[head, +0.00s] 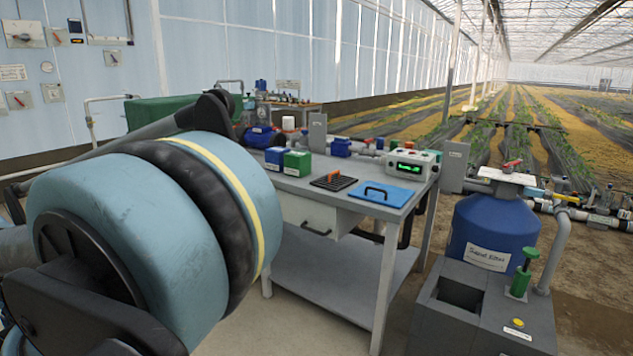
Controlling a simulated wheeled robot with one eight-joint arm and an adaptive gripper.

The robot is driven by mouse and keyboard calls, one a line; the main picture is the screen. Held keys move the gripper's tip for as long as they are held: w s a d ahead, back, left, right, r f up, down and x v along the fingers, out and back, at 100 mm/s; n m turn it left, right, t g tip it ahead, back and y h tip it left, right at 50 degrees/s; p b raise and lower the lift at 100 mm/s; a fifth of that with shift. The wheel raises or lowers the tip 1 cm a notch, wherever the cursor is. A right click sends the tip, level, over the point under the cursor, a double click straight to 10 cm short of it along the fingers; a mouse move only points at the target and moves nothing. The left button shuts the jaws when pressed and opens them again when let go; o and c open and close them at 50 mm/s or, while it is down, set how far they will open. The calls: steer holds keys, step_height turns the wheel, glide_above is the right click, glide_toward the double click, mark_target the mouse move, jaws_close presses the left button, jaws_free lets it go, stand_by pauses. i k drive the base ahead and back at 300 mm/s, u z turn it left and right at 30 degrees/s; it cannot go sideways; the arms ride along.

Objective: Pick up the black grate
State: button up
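The black grate (328,184) lies flat on the grey workbench (290,182), a little left of the middle of its front part. It is a small dark slotted square with an orange handle on top. A blue plate (398,196) with a black handle lies just to its right, a small gap apart. My gripper cannot be made out in the head view. A large blue-and-black part of my arm fills the left foreground, left of the workbench, well apart from the grate.
A green box (298,163) and a blue box (275,157) stand left of the grate. A white controller (412,164) with a green display stands behind the blue plate. A drawer (318,215) hangs under the benchtop. A blue sand filter (492,232) stands right of the workbench.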

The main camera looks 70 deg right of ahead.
mark_target(335, 182)
steer(key=k, duration=1.3)
steer(key=z, duration=2.8)
steer(key=i, duration=1)
